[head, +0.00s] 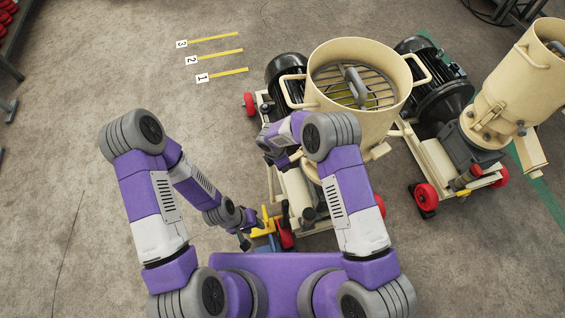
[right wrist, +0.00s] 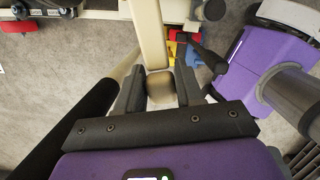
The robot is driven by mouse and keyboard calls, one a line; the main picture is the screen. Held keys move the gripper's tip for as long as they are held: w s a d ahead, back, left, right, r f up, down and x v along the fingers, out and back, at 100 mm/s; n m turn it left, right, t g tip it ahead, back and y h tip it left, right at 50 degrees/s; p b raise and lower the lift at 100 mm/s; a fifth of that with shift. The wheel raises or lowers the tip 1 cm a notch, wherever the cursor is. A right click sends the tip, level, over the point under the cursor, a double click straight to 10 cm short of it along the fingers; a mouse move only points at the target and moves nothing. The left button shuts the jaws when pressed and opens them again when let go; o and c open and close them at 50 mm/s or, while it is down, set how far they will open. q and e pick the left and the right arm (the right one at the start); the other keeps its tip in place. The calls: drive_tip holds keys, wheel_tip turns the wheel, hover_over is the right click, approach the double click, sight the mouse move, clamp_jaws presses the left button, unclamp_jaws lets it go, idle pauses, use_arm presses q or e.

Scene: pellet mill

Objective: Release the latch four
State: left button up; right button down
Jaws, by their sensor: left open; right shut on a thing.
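The cream pellet mill (head: 335,92) stands on a wheeled frame right of centre. No part is clearly marked as latch four. Low at its near-left corner are a yellow part (head: 264,224), a blue part (head: 267,243) and a red part (head: 286,236). My left gripper (head: 244,241) is open just left of the yellow part; whether they touch is unclear. In the right wrist view my right gripper (right wrist: 160,88) is shut on a rounded beige piece (right wrist: 161,86), near a cream beam (right wrist: 149,35). My right arm hides much of the mill's near-left side in the head view.
A second cream mill (head: 500,95) with red wheels stands to the right. Black motors (head: 437,88) sit on the frames. Yellow strips (head: 213,38) labelled 1, 2 and 3 lie on the floor at the back.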

drive_tip(key=shift+r+g+y+p, duration=0.4)
drive_tip(key=shift+r+y, duration=0.2)
drive_tip(key=shift+y, duration=0.1)
drive_tip(key=c, duration=0.8)
unclamp_jaws()
wheel_tip(320, 180, up, 8)
drive_tip(key=shift+s+a+f+p, duration=0.1)
drive_tip(key=shift+a+f+p, duration=0.1)
drive_tip(key=shift+p, duration=0.4)
